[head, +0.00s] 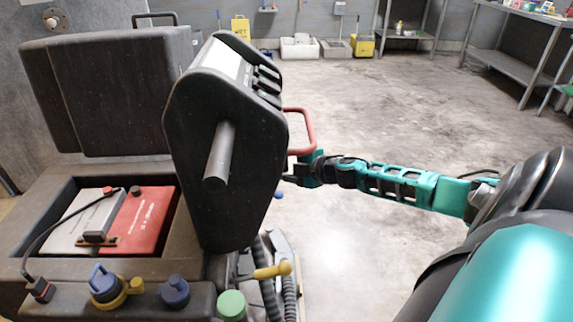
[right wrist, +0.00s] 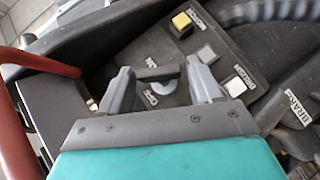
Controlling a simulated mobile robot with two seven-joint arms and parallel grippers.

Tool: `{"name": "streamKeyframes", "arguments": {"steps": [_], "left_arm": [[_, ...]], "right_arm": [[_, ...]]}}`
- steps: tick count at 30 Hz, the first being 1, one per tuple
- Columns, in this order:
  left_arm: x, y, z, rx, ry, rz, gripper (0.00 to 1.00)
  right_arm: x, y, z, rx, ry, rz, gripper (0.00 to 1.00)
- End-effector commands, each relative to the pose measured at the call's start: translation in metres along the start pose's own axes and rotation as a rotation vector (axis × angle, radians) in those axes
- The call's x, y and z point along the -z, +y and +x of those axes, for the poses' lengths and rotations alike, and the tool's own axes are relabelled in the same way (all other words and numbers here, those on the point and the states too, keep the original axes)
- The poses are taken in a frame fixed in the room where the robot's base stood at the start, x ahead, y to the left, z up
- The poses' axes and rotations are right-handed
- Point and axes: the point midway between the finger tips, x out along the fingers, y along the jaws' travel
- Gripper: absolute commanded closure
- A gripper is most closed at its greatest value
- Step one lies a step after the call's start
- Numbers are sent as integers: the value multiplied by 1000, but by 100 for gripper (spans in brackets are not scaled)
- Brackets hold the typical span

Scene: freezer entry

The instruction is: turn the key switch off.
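My right gripper (right wrist: 158,70) reaches over a dark control panel in the right wrist view. Its two grey fingers stand apart, one on each side of a small key switch (right wrist: 168,87). A dark bar, seemingly the key's grip, spans most of the gap between the fingers; whether they touch it I cannot tell. A pale OFF label lies just below the switch, and another small label lies above. In the head view my right gripper (head: 300,170) is at the right side of the upright console, partly hidden by it. The switch is hidden there. My left gripper is not in view.
A red handle (head: 309,130) loops beside my right gripper; it also shows in the right wrist view (right wrist: 35,60). A yellow button (right wrist: 182,22) and white buttons sit near the switch. The dark console (head: 215,140) stands by an open battery bay (head: 170,235).

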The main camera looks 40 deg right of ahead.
Motion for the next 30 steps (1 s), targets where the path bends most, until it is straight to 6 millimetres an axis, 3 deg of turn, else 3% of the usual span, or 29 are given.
{"name": "streamKeyframes", "arguments": {"steps": [2,12,20,30], "left_arm": [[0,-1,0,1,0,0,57],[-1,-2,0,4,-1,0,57],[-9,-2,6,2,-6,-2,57],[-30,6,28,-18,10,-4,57]], "right_arm": [[0,0,0,0,0,0,44],[0,0,0,0,0,0,76],[-1,-5,1,-21,1,-20,77],[-2,-11,3,-164,1,-158,77]]}}
